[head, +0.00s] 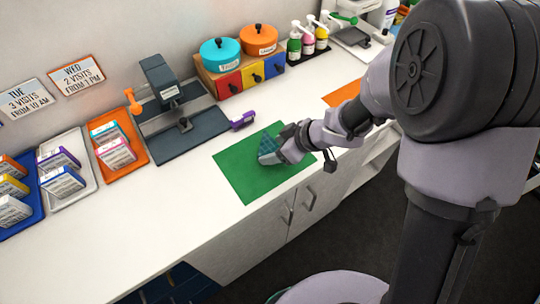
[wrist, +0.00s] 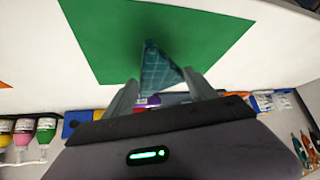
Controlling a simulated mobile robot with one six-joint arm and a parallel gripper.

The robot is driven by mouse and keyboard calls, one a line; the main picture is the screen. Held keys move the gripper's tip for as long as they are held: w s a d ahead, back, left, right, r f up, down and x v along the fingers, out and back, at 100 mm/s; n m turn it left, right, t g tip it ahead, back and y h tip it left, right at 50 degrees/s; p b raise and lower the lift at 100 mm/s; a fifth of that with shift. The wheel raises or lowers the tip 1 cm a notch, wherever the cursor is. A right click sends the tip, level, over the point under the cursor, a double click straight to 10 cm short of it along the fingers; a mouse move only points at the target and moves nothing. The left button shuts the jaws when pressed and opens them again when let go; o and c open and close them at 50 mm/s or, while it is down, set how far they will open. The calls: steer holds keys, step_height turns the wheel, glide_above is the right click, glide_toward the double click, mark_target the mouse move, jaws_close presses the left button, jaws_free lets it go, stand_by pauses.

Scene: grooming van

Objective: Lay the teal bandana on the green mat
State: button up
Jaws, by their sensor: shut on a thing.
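The teal bandana (head: 268,145) is a folded, checked triangle, and it also shows in the wrist view (wrist: 156,70). My gripper (head: 279,150) is shut on it; in the wrist view the two fingers (wrist: 163,98) stand on either side of the cloth. The green mat (head: 240,177) lies flat on the white counter, and its surface fills the upper middle of the wrist view (wrist: 110,40). The bandana is over the mat in the head view. I cannot tell whether its tip touches the mat.
A purple clipper-like tool (head: 243,121) lies just behind the mat. A dark grey press-like stand (head: 180,125) is to its left. An orange mat (head: 343,94) lies to the right. Trays of boxes, including an orange tray (head: 124,165), are at left. The counter's front left is clear.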

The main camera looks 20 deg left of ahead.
steer(key=f+b, duration=0.1)
steer(key=a+f+b, duration=0.1)
steer(key=f+b, duration=0.2)
steer(key=shift+w+a, duration=0.3)
steer(key=shift+r, duration=0.2)
steer(key=o, duration=1.5)
steer(key=shift+f, duration=0.1)
